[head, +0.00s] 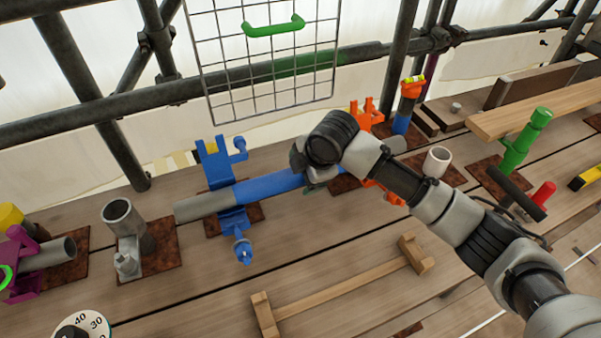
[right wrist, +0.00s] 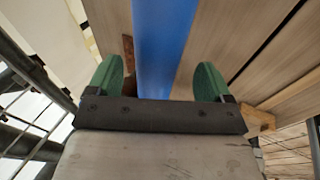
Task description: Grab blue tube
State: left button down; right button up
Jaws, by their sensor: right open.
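The blue tube (head: 268,187) lies near the middle of the head view, with a grey end sticking out at its left. A blue clamp (head: 217,165) stands around its left part, and its right part runs behind my right gripper. My right gripper (head: 307,180) is at the tube, its fingers partly hidden by the wrist. In the right wrist view the green fingers (right wrist: 156,82) are open, one on each side of the blue tube (right wrist: 164,40), with gaps to both. My left gripper is not in view.
An orange clamp (head: 366,112) stands just right of my wrist. A wooden frame (head: 340,286) lies in front on the planks. A wire grid (head: 265,75) with a green handle hangs behind. Scaffold pipes cross the back.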

jog(key=shift+x, duration=1.45)
grip_shut()
jog(key=shift+r, duration=0.1)
